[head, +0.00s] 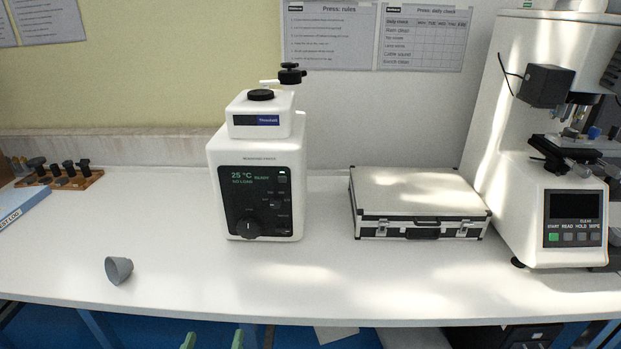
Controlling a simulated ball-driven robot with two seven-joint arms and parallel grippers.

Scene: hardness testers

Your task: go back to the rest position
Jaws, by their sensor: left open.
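My left gripper (212,341) shows only as two green fingertips at the bottom edge of the head view. The tips stand apart with nothing between them, so it is open and empty. It is in front of the bench's front edge and low in the picture; the rest of it is cut off. My right gripper is not in view.
The white bench (330,285) has clear room along its front. A grey cup (119,269) lies tilted at the left. Behind are a white heater-like device (256,185), a silver case (418,195), a hardness tester (560,225) and a wooden rack (60,182).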

